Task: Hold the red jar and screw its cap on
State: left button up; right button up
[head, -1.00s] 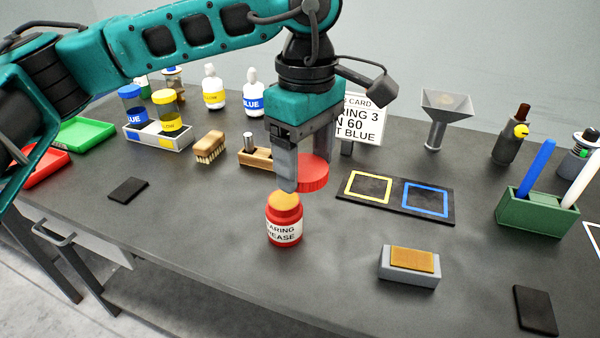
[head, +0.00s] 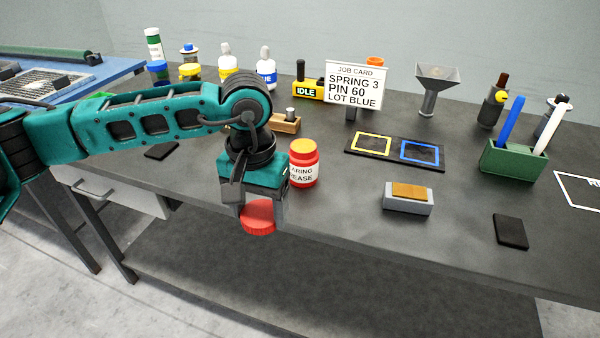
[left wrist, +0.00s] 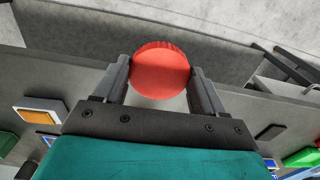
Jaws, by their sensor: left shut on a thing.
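The red jar (head: 303,165) stands upright on the bench, with a white bearing grease label and yellow-orange contents showing at its open mouth. My left gripper (head: 258,217) is shut on the red cap (head: 258,218), in front of the jar and to its left, around the bench's front edge. In the left wrist view the cap (left wrist: 160,70) sits between the two fingers of my left gripper (left wrist: 160,75). The cap is apart from the jar. My right gripper is not in view.
A job card sign (head: 354,85) and a black mat with yellow and blue squares (head: 348,151) stand behind the jar. A grey block with an orange top (head: 407,206) is to the right. A green holder (head: 512,160) stands farther right. Bare bench lies between them.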

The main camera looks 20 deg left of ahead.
aim_at(304, 155)
jog(key=j+z, duration=0.25)
jog(key=j, duration=0.5)
jog(key=j+z, duration=0.3)
jog(key=j, duration=0.45)
jog(key=k+j+z, duration=0.25)
jog(key=j, duration=0.45)
jog(key=i, duration=0.1)
